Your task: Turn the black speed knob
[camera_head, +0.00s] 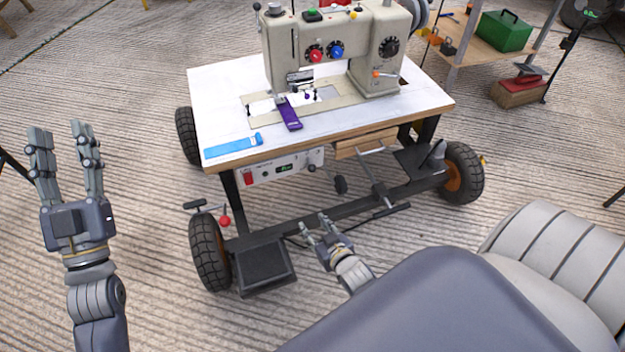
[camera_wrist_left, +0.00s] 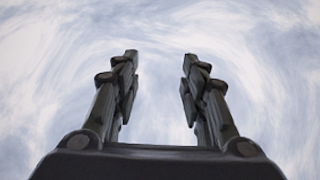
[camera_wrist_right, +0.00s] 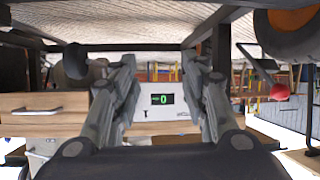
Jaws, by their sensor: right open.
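A white control box (camera_head: 282,167) hangs under the front edge of the sewing table, with a red switch, a green display and a small dark knob (camera_head: 311,167) at its right end. Another black knob (camera_head: 389,46) is on the sewing machine's head. I cannot tell which is the speed knob. My right gripper (camera_head: 314,223) is open and empty, low in front of the table and below the box. In the right wrist view, the box (camera_wrist_right: 165,112) and its display reading 0 show between the fingers, which hide part of it. My left gripper (camera_head: 60,135) is open and empty, left of the table.
A black pad on a lever (camera_head: 340,185) hangs right of the box, near a wooden drawer (camera_head: 366,142). A red ball-ended lever (camera_head: 225,221) is at the lower left. The wheeled frame (camera_head: 330,226) and pedal plate (camera_head: 265,268) lie low.

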